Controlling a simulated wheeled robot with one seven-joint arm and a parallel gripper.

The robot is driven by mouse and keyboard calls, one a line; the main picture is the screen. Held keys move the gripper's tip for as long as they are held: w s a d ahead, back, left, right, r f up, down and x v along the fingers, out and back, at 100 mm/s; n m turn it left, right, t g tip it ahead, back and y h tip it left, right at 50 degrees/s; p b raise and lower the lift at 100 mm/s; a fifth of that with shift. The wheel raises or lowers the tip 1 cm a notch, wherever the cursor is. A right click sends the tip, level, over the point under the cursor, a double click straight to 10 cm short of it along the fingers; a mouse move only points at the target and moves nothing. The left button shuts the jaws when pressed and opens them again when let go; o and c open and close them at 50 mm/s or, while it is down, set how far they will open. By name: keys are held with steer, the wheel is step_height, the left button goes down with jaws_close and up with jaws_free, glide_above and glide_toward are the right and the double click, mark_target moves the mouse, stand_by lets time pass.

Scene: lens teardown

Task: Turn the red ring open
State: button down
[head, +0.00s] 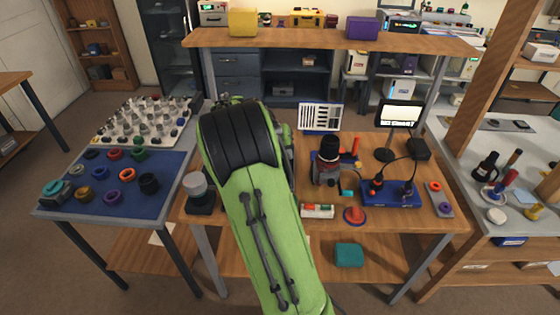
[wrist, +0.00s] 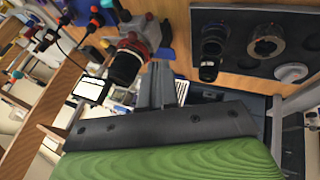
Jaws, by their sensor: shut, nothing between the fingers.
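A black lens (head: 328,148) stands upright in a holder (head: 327,174) on the wooden workbench, just right of my arm in the head view. In the wrist view the lens (wrist: 126,66) shows at upper left, with a thin red ring (wrist: 133,49) around it near the grey and red holder (wrist: 146,30). My gripper (wrist: 163,72) is shut and empty. In the wrist view it is to the right of the lens and apart from it. In the head view my green arm hides the gripper.
A dark tray (wrist: 238,66) with a black lens part, a ring and a white disc lies right of my gripper in the wrist view. A blue box with cables (head: 392,194), a lamp (head: 400,114) and a red round piece (head: 354,215) are on the bench right of my arm.

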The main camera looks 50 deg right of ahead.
steer(key=s+d+f+b, duration=0.1)
steer(key=s+d+f, duration=0.2)
steer(key=d+f, duration=0.5)
steer(key=shift+s+d+f, duration=0.2)
steer(key=shift+d+f, duration=0.05)
steer(key=shift+f, duration=0.25)
